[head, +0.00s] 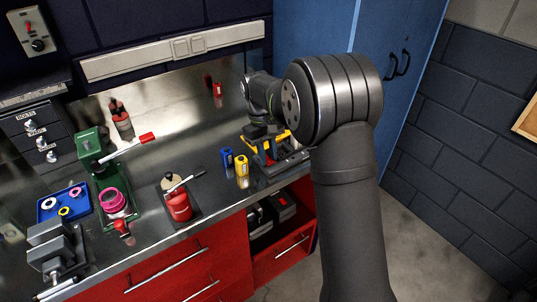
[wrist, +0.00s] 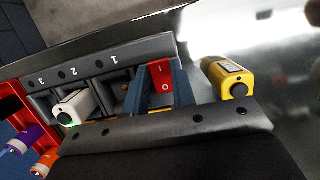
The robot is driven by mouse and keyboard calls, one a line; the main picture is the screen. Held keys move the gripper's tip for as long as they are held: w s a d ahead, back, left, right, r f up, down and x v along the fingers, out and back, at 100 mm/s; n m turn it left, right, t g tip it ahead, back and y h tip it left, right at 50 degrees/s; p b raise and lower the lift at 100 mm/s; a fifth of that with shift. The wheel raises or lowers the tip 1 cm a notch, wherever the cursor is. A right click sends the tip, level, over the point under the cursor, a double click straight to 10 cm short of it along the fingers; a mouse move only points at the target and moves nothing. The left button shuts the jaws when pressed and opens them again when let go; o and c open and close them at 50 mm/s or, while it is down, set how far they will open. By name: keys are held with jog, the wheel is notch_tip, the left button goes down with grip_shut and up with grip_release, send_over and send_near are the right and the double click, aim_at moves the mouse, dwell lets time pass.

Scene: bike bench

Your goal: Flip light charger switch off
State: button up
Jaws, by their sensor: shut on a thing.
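The light charger (wrist: 115,58) is a dark block with slots numbered 1, 2 and 3. A red rocker switch (wrist: 161,76) marked I and O is at its right end. A yellow light (wrist: 229,78) lies right of the switch. My gripper (head: 266,132) is down at the charger in the head view. In the wrist view, blue-grey jaw-like pieces flank the switch, and it appears shut on it. Exact contact is hidden, and I cannot tell which way the rocker is tipped.
A blue cylinder (head: 227,157) and a yellow cylinder (head: 242,166) stand left of my gripper. A red can (head: 179,206) and a blue tray (head: 46,211) are farther left. A red drawer (head: 284,250) is open below. A blue cabinet (head: 403,40) stands behind my arm.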

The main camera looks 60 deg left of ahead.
jog(key=o, duration=0.7)
jog(key=shift+r, duration=0.1)
jog(key=v, duration=1.7)
jog(key=shift+r, duration=0.1)
jog(key=x, duration=1.7)
